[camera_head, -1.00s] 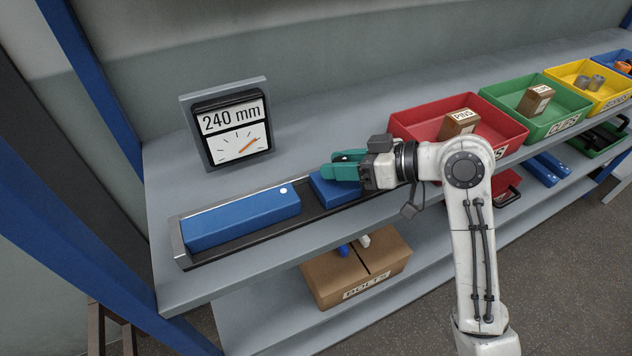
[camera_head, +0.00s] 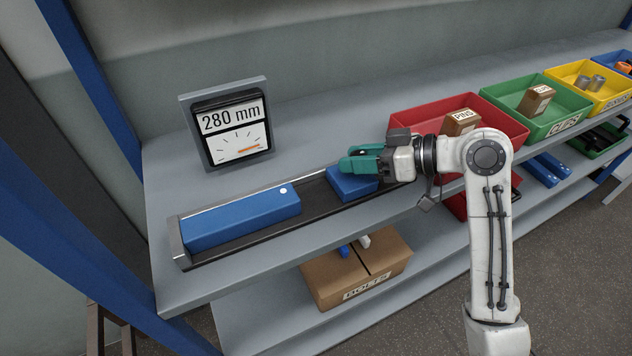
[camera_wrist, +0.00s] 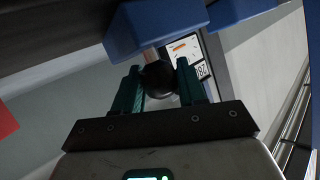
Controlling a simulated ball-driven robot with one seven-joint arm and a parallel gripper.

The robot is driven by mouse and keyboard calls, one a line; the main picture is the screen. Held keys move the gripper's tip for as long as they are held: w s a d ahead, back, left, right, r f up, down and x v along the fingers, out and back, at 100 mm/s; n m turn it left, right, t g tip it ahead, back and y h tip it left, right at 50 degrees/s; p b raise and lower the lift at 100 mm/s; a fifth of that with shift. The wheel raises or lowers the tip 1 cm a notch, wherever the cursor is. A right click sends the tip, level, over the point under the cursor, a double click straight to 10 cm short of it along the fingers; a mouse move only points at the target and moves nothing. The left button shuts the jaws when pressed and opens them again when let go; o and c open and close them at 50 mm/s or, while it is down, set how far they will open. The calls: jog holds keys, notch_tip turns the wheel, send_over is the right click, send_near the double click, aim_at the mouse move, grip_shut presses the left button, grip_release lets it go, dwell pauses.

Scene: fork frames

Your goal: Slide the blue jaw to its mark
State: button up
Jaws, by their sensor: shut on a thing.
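The small blue jaw (camera_head: 350,188) sits on a dark rail (camera_head: 322,205) on the shelf, apart from the longer blue block (camera_head: 240,219) at the rail's left end. A white dot shows on the long block's right end. My gripper (camera_head: 362,161), with green fingers, is over the small jaw. In the wrist view the fingers are shut around a round black knob (camera_wrist: 158,78) by the blue jaw (camera_wrist: 155,27). The gauge (camera_head: 232,132) behind the rail reads 280 mm, with an orange needle. I cannot make out a mark for the jaw.
A red bin (camera_head: 470,103), a green bin (camera_head: 560,118) and a yellow bin (camera_head: 612,95) stand right of the rail. A cardboard box (camera_head: 335,283) labelled BOLTS is on the lower shelf. Bare rail lies between the two blue pieces.

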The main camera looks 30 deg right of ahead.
jog(key=shift+d, duration=1.05)
jog(key=o, duration=1.1)
jog(key=shift+o, duration=0.2)
jog(key=b+v, duration=0.1)
jog(key=v, duration=0.9)
jog(key=shift+s+d+r+b, duration=0.15)
jog(key=shift+s+d+b, duration=0.15)
jog(key=shift+b, duration=0.1)
